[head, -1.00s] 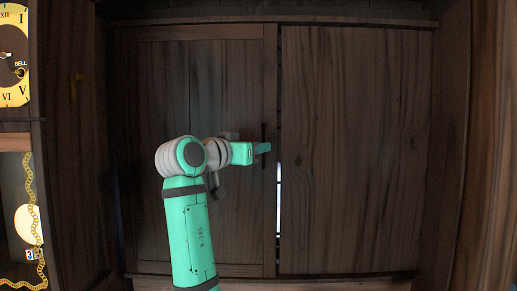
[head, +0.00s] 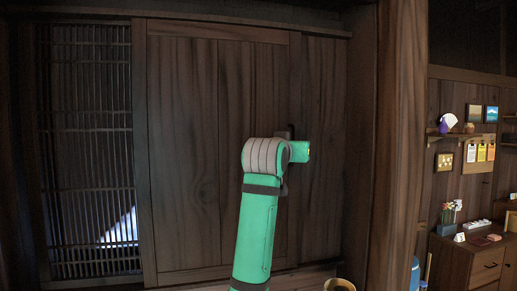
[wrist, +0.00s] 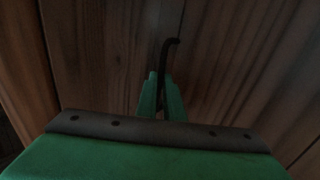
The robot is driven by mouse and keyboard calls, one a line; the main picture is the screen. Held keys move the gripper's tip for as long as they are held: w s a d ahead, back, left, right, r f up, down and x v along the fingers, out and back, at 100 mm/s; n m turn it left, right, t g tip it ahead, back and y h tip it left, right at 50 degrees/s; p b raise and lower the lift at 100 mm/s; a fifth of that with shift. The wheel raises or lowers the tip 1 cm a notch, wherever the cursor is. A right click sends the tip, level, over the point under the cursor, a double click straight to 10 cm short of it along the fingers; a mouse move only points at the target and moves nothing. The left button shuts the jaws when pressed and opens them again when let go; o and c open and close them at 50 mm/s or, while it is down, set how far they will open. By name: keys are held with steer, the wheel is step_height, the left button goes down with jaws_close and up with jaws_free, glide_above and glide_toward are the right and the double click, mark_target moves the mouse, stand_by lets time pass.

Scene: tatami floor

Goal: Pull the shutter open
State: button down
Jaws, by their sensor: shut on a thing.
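The shutter (head: 185,150) is a dark brown wooden sliding panel with a framed edge. It overlaps the right-hand panel (head: 325,90), and a barred lattice (head: 85,120) is uncovered on its left. The shutter's dark upright handle (wrist: 169,58) rises between the green fingers of my gripper (wrist: 161,98) in the wrist view. My gripper is shut on the handle, near the shutter's right edge. In the head view my green arm hides most of the gripper and the lower handle.
A wooden post (head: 396,130) stands right of the panels. Beyond it are a cabinet (head: 465,262) with small items, a wall shelf (head: 460,137) and pinned cards. A round wooden container (head: 340,285) is low beside my arm.

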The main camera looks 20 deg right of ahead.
steer(key=d, duration=0.8)
steer(key=shift+s, duration=0.2)
steer(key=shift+d+r, duration=0.1)
steer(key=c, duration=1.9)
jaws_free()
steer(key=v, duration=1)
steer(key=shift+s+a, duration=0.25)
steer(key=shift+s, duration=0.05)
